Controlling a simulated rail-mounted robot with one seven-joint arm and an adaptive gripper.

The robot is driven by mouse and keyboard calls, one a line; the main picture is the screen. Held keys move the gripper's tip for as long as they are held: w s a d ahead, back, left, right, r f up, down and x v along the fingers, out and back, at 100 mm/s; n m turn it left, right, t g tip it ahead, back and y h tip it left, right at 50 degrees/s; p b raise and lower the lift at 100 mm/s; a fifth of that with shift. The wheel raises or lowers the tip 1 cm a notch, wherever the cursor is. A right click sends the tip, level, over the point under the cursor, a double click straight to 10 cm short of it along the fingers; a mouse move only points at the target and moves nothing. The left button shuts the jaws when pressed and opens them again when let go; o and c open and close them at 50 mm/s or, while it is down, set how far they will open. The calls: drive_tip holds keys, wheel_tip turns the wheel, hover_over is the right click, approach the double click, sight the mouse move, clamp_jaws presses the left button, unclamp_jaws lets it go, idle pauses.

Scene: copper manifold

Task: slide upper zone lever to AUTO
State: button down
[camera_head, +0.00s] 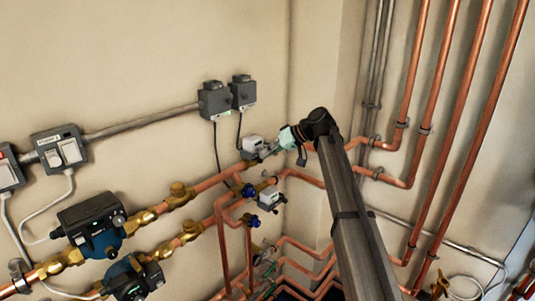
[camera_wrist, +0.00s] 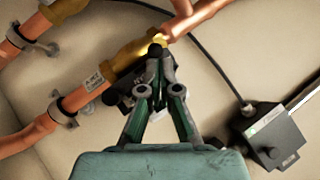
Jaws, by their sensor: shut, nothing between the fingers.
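The upper zone valve's pale grey box (camera_head: 252,143) sits on the upper copper pipe in the head view. My gripper (camera_head: 267,152) reaches in from the right, its fingertips at or very close to the box's right side. In the wrist view my gripper (camera_wrist: 156,58) is shut, with its tips together in front of a brass fitting (camera_wrist: 128,57). A dark part of the valve body (camera_wrist: 122,92) shows just left of the fingers. The fingers hide much of it. I cannot make out the lever or its AUTO mark, nor tell whether the tips touch it.
A second grey valve box (camera_head: 269,197) sits below, near blue-handled valves (camera_head: 250,191). Two dark wall boxes (camera_head: 214,100) with hanging cables are above. Pumps (camera_head: 93,224) stand at left. Vertical copper pipes (camera_head: 432,95) rise at right behind my arm.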

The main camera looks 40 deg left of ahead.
drive_tip(key=shift+w+r, duration=0.2)
drive_tip(key=shift+r, duration=0.2)
drive_tip(key=w+a+r+b+v, duration=0.1)
drive_tip(key=b+v, duration=0.1)
drive_tip(key=v, duration=1)
drive_tip(key=shift+a+r+b, duration=0.2)
drive_tip(key=shift+b, duration=0.1)
